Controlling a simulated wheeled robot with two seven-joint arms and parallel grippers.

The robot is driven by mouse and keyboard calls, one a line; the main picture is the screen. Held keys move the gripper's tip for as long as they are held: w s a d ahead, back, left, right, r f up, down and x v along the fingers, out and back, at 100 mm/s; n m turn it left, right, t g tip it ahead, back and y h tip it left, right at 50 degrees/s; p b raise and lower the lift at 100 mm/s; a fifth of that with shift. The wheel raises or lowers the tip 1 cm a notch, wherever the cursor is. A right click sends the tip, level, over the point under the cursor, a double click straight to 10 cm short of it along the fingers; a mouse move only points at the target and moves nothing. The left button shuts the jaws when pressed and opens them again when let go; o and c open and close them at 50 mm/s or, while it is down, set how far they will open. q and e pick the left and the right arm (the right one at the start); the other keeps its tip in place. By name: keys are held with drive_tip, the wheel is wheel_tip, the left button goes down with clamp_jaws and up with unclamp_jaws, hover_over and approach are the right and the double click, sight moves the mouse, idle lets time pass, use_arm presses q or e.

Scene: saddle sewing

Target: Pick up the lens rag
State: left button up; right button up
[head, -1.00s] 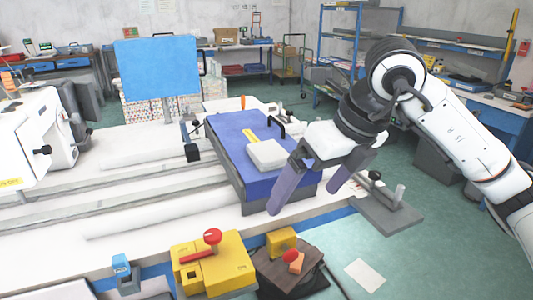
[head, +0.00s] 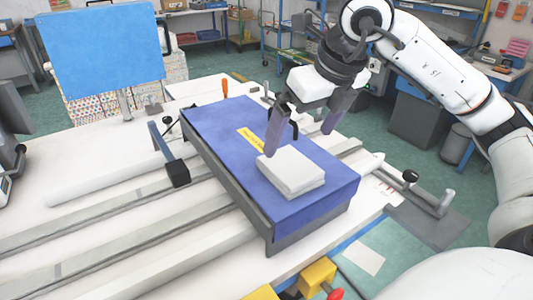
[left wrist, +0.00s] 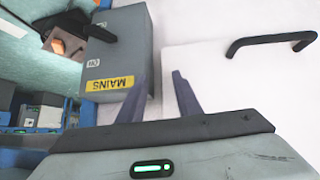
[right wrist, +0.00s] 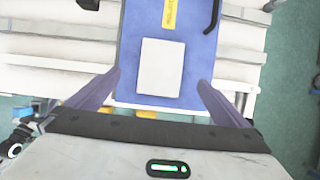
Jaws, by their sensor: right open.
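The lens rag looks like a white folded pad (head: 291,171) lying flat on the blue top of a long box (head: 225,135). In the right wrist view the pad (right wrist: 161,67) lies between and ahead of the fingertips. My right gripper (head: 300,140) is open and empty above the box, on the far side of the pad in the head view; one finger overlaps the pad's far edge in the picture, and contact cannot be told. My left gripper (left wrist: 159,78) shows only in the left wrist view. Its fingers are apart with nothing between them, near a grey box marked MAINS (left wrist: 115,65).
A black handle (left wrist: 272,43) stands on a white surface in the left wrist view. A blue panel (head: 100,45) on a post stands at the back left. Rails (head: 120,215) run across the white table. A black clamp (head: 176,173) stands beside the blue box.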

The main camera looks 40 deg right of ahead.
sight(291, 165)
drive_tip(key=x, duration=0.4)
drive_tip(key=shift+s+f, duration=0.1)
drive_tip(key=shift+s, duration=0.25)
drive_tip(key=x, duration=0.5)
drive_tip(key=shift+d+f, duration=0.1)
drive_tip(key=shift+f, duration=0.15)
drive_tip(key=shift+c, duration=0.6)
drive_tip(key=c, duration=1)
use_arm(q)
drive_tip(key=shift+s, duration=0.65)
